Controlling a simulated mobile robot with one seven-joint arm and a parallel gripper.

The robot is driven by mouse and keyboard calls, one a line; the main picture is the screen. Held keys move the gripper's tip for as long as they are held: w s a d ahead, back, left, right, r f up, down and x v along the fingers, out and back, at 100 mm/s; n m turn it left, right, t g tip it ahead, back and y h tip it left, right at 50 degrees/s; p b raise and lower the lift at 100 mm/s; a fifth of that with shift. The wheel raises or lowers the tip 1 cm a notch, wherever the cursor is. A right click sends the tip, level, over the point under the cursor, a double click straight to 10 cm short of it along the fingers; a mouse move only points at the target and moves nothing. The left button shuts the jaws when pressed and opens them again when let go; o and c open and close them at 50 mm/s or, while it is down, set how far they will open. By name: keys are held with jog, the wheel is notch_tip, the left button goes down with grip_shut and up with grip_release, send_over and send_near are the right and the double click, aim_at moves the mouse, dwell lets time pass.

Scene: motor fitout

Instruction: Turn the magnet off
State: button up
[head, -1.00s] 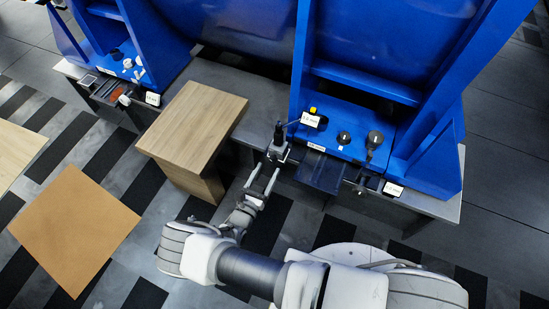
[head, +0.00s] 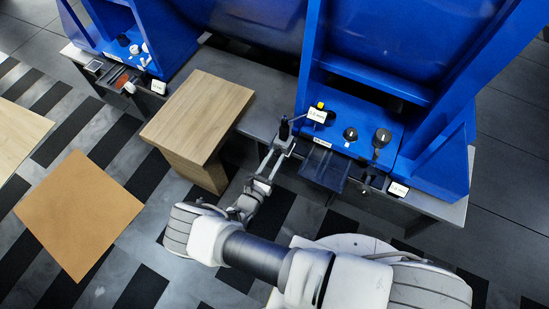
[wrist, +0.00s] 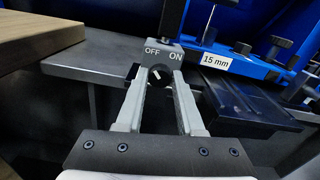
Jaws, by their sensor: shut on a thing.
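The magnetic base (wrist: 163,50) is a grey block with a dark upright post, marked OFF on the left and ON on the right of its front face. In the head view the base (head: 284,143) stands at the front edge of the grey bench. Its round dial (wrist: 157,71) has a white mark; I cannot clearly tell which label the mark points to. My gripper (wrist: 159,80) has its two fingers on either side of the dial and is shut on it; the fingertips partly hide its sides. The gripper also shows in the head view (head: 272,163).
A "15 mm" label (wrist: 216,61) and black knobs stand on the blue machine at the right. A dark tray (head: 324,169) is right of the base. A wooden block (head: 200,108) stands to the left.

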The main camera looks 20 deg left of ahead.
grip_shut()
jog(key=shift+m, duration=0.3)
jog(key=m, duration=0.2)
jog(key=shift+m+p, duration=0.3)
jog(key=shift+m, duration=0.1)
jog(key=m+p, duration=0.1)
jog(key=m, duration=0.3)
jog(key=shift+m, duration=0.3)
jog(key=m+p, duration=0.1)
jog(key=m, duration=0.3)
jog(key=shift+m+p, duration=0.45)
jog(key=shift+m, duration=1.75)
